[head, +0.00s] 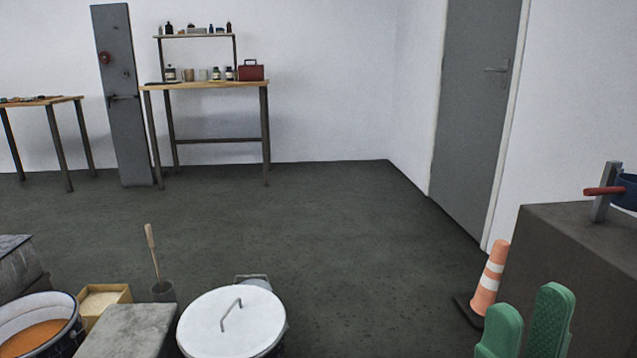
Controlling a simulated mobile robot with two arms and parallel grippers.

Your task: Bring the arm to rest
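My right gripper (529,305) shows at the bottom right as two green fingers pointing up. The fingers stand apart with nothing visible between them. The rest of this arm is below the picture edge. My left gripper and arm are not in view.
An orange and white cone (490,280) stands just behind the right gripper. A dark block (580,260) with a red-handled tool is on the right. A white-lidded bucket (232,325), a grey slab (128,332) and an orange-filled bucket (75,325) are at lower left. The middle floor is clear.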

